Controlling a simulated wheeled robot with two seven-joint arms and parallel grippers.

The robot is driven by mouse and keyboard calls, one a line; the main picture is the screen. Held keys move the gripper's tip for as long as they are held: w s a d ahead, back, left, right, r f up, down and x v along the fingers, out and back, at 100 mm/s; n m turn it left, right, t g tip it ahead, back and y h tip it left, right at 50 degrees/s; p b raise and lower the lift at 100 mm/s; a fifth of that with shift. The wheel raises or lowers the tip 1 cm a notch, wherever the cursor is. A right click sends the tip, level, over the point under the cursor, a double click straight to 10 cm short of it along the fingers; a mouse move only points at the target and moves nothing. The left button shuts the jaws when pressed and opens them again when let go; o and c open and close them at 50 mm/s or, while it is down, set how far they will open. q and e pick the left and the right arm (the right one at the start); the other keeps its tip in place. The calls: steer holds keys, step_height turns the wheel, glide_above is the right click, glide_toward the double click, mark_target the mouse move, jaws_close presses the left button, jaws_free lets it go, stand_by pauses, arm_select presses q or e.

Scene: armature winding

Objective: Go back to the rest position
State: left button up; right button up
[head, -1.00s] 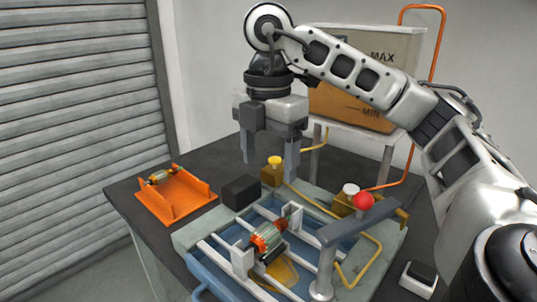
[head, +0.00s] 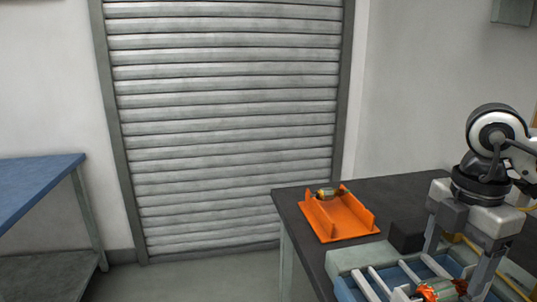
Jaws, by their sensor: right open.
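My right gripper (head: 458,255) is at the right edge of the head view, pointing down above the winding fixture (head: 350,262). Its two grey fingers are apart with nothing seen between them. An armature (head: 440,289) with orange windings lies on the fixture's white rails, below the gripper and partly cut off by the bottom edge. An orange tray (head: 340,220) stands on the dark table to the left of the gripper. Another armature (head: 328,193) lies at the tray's back end. My left gripper is not in view.
The dark table (head: 390,195) fills the lower right. A black block (head: 406,236) stands between the tray and the gripper. A blue-topped bench (head: 35,185) is at the left edge. A grey roller shutter (head: 225,120) closes the back wall. The floor between bench and table is clear.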

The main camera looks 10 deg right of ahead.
mark_target(446, 282)
step_height(446, 282, down, 6)
stand_by(0.5)
steer(key=shift+r, duration=0.1)
